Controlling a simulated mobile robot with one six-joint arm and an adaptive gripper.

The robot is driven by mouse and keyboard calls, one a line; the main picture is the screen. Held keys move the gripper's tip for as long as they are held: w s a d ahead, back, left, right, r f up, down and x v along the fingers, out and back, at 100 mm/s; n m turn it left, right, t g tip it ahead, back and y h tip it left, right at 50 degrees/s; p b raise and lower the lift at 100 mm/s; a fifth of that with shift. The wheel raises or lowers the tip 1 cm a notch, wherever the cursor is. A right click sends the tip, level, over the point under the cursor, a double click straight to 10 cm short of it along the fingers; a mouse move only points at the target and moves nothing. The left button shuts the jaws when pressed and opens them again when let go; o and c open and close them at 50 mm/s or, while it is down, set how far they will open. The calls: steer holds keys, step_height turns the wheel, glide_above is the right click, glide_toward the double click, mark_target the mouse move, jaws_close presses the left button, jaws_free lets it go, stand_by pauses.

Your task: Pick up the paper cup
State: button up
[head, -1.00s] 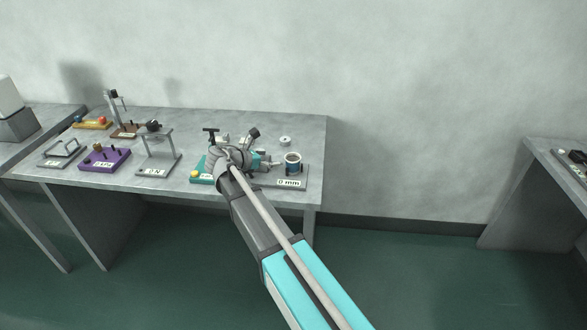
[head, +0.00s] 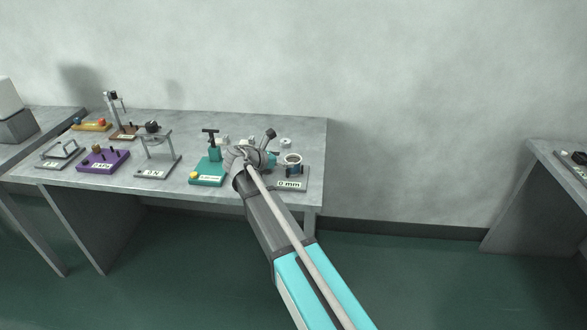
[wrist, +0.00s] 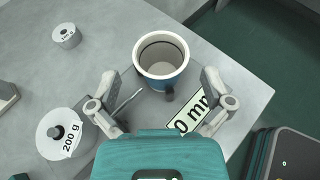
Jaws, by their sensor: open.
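The paper cup (wrist: 162,84) has a white rim and a blue side and stands upright. In the wrist view it sits just beyond and between the fingertips. My gripper (wrist: 160,79) is open, with one finger on each side of the near part of the cup; I cannot see either finger touching it. In the head view the cup (head: 293,159) stands near the table's right end, its lower part partly covered by my gripper (head: 283,166).
A plate labelled "0 mm" (wrist: 194,118) lies by the cup. A 200 g weight (wrist: 62,134) and a smaller weight (wrist: 67,36) stand to the left. A teal press (head: 208,172) and a purple device (head: 104,160) share the table. The table edge is close on the right.

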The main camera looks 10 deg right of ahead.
mark_target(298, 158)
steer(key=shift+b+x, duration=0.6)
steer(key=shift+x, duration=1.45)
steer(key=c, duration=0.7)
steer(key=shift+c, duration=0.3)
steer(key=shift+r, duration=0.1)
step_height(298, 158, up, 3)
steer(key=p, duration=0.2)
steer(key=shift+f+p, duration=0.25)
steer(key=shift+p, duration=0.15)
steer(key=s+r+p, duration=1)
steer(key=s, duration=0.4)
steer(key=shift+a+r, duration=0.15)
steer(key=shift+a, duration=0.3)
